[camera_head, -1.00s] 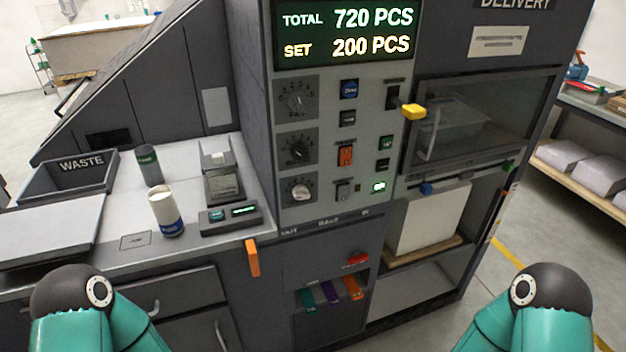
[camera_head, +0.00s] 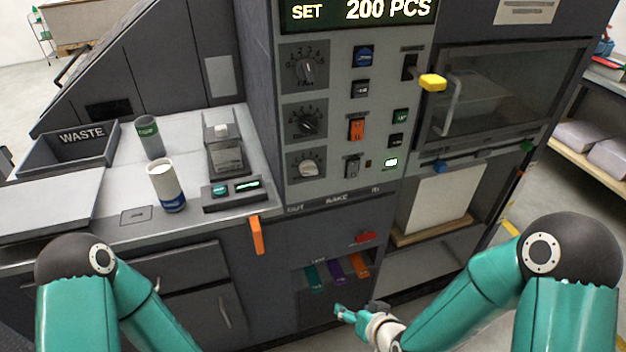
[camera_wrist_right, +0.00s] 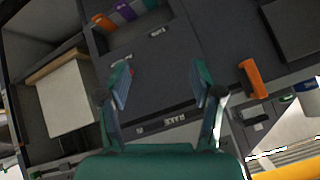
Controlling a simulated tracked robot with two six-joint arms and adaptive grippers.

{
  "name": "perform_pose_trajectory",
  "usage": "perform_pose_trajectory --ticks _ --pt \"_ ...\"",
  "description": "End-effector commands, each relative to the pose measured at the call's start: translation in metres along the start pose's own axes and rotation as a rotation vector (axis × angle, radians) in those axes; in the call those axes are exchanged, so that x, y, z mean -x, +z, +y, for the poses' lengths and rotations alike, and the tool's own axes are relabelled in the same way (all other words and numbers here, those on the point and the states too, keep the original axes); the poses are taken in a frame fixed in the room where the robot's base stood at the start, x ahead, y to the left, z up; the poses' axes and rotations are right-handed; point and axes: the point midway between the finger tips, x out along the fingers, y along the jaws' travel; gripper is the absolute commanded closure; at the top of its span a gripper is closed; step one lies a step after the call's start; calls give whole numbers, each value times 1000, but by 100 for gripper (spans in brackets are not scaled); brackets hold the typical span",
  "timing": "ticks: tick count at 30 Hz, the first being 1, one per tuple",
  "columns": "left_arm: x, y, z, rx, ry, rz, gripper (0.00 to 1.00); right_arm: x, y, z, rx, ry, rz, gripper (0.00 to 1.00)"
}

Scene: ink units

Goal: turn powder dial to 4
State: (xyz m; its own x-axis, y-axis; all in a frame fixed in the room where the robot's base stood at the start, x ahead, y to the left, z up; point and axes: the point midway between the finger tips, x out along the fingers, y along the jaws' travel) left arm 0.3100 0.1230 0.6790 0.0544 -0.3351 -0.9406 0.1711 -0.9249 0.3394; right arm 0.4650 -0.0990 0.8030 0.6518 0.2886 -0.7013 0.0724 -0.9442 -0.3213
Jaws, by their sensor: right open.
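Three round dials stand in a column on the grey control panel in the head view: the top dial (camera_head: 305,70), the middle dial (camera_head: 306,122) and the bottom dial (camera_head: 306,166). The top and middle knobs are dark; the bottom one is lighter. Their labels are too small to read, so I cannot tell which is the powder dial. My right gripper (camera_head: 359,311) is low in front of the cabinet, below the panel and apart from the dials. In the right wrist view it is open and empty (camera_wrist_right: 162,88). My left gripper is not in view.
A yellow-tipped lever (camera_head: 432,82) sticks out right of the panel. An orange handle (camera_head: 257,235) projects from the counter edge. Coloured tabs (camera_head: 336,268) sit below the panel. A white cup (camera_head: 166,186) stands on the counter. The space before the dials looks clear.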

Motion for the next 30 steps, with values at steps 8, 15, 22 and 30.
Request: perform_pose_trajectory --ticks 8,15,22,30 --pt "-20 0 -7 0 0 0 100 79 -157 -94 146 -159 656 34" --pt "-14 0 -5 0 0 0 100 94 -188 -112 155 -186 765 34" --pt "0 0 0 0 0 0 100 67 -215 -121 155 -185 762 34" --pt "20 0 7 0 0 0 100 24 -255 -133 153 -184 762 34"
